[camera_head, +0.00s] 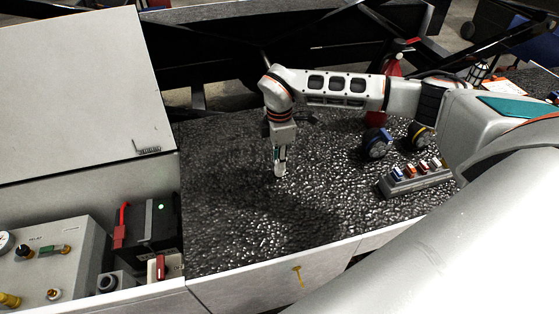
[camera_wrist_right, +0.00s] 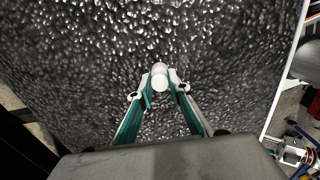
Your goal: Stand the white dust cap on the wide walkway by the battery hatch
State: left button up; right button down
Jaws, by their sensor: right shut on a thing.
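The white dust cap (camera_wrist_right: 160,78) shows between the fingertips of my right gripper in the wrist view, with its round end toward the camera. My right gripper (camera_wrist_right: 159,82) is shut on it. In the head view the right gripper (camera_head: 279,168) points down, low over the middle of the dark, rough walkway (camera_head: 225,195). The cap is mostly hidden by the fingers there, and I cannot tell if it touches the surface. The battery hatch (camera_head: 75,85) stands open at the left, beside a black box with a green light (camera_head: 160,225). My left gripper is not in view.
A grey block holding several coloured pieces (camera_head: 415,180) sits on the walkway at the right. Two dark round items, one with blue (camera_head: 376,143) and one with yellow (camera_head: 420,136), stand behind it. The walkway left and front of the gripper is clear.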

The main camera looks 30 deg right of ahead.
jog(key=shift+f, duration=0.3)
jog(key=shift+f, duration=0.2)
jog(key=c, duration=1.9)
grip_release()
